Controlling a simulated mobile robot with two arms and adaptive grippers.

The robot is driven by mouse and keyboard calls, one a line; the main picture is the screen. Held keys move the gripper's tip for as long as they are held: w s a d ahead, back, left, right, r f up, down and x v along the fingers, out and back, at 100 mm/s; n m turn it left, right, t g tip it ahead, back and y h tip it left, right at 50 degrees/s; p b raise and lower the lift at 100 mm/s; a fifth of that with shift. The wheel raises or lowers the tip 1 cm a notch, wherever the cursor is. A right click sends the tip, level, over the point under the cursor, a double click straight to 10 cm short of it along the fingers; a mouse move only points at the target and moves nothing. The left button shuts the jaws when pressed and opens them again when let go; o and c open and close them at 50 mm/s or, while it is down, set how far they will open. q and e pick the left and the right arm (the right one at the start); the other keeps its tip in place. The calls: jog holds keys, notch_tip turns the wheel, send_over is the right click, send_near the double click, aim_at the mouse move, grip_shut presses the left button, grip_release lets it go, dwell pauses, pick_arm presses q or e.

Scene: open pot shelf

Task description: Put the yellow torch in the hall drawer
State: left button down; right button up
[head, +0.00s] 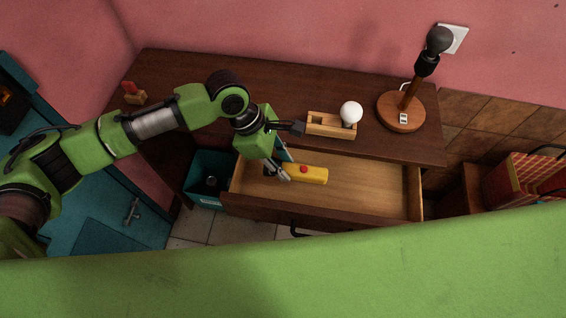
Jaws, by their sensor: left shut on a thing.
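The yellow torch (312,175), with a red button on its side, lies level over the left part of the open hall drawer (375,195). Its left end is between the fingers of my left gripper (284,170), which is shut on it. I cannot tell whether the torch touches the drawer floor or hangs just above it. The drawer is pulled out from the dark wooden table (290,85), and the rest of its pale floor looks empty. My right gripper is not in view.
On the table stand a lamp (402,110) without a shade, a small wooden tray (330,130) with a white bulb (351,112), and a red-topped stamp-like object (133,92). A teal bin (205,192) stands left of the drawer. A red bag (522,182) is at right.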

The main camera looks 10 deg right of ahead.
pick_arm(q)
jog(key=shift+f, duration=4.5)
jog(key=c, duration=1.6)
grip_release()
